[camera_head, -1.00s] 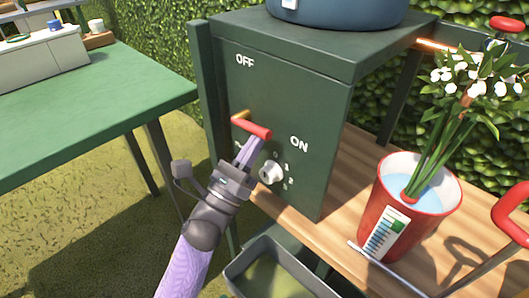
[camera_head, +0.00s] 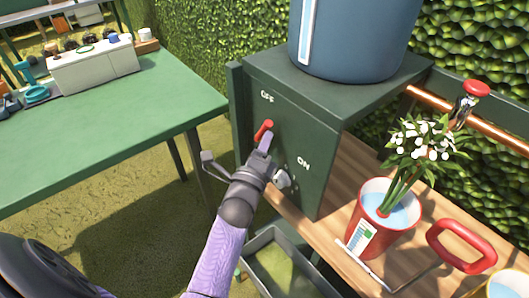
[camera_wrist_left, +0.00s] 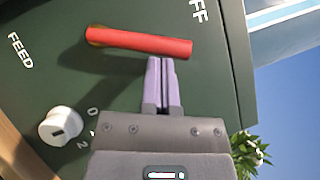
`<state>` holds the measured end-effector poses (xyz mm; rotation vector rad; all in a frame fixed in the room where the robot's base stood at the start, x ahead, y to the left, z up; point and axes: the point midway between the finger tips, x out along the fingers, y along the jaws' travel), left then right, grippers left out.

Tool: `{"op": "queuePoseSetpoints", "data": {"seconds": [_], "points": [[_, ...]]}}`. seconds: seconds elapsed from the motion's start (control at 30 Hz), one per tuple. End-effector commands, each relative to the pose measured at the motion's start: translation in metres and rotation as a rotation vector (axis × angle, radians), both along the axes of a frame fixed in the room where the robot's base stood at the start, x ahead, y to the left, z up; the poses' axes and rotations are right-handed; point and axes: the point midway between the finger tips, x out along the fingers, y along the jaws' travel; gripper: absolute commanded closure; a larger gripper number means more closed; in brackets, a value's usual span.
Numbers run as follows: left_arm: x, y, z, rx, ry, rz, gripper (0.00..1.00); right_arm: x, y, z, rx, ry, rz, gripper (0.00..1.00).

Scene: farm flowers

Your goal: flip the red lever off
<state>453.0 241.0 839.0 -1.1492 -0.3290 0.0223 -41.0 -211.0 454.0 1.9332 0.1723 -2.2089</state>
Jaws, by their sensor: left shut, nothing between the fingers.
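The red lever (camera_head: 264,130) is on the front of the dark green box (camera_head: 325,130). It tilts up, with its upper end just below the OFF label (camera_head: 267,97); the ON label (camera_head: 303,164) is lower right. My left gripper (camera_head: 266,143) is shut and empty, with its fingertips at the lever's lower side. In the left wrist view the lever (camera_wrist_left: 140,41) lies across, just beyond the purple fingertips (camera_wrist_left: 160,66); I cannot tell whether they touch. My right gripper is not in view.
A white dial (camera_head: 282,178) sits below the lever, close to my left wrist. A blue tank (camera_head: 355,40) stands on the box. A red flower pot (camera_head: 378,225) stands on the wooden shelf to the right. A grey trough (camera_head: 262,252) is below. A green table (camera_head: 110,115) is at left.

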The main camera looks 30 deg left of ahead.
Motion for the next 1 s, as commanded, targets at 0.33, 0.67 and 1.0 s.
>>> {"op": "queuePoseSetpoints", "data": {"seconds": [0.33,0.67,1.0], "points": [[0.005,0.013,0.020,-0.267,0.095,0.000,1.00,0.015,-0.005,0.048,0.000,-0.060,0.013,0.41],[0.008,0.022,0.021,-0.352,0.126,0.000,1.00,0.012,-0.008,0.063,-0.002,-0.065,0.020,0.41],[0.009,0.025,0.021,-0.350,0.127,0.000,1.00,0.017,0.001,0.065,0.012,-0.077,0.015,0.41]]}}
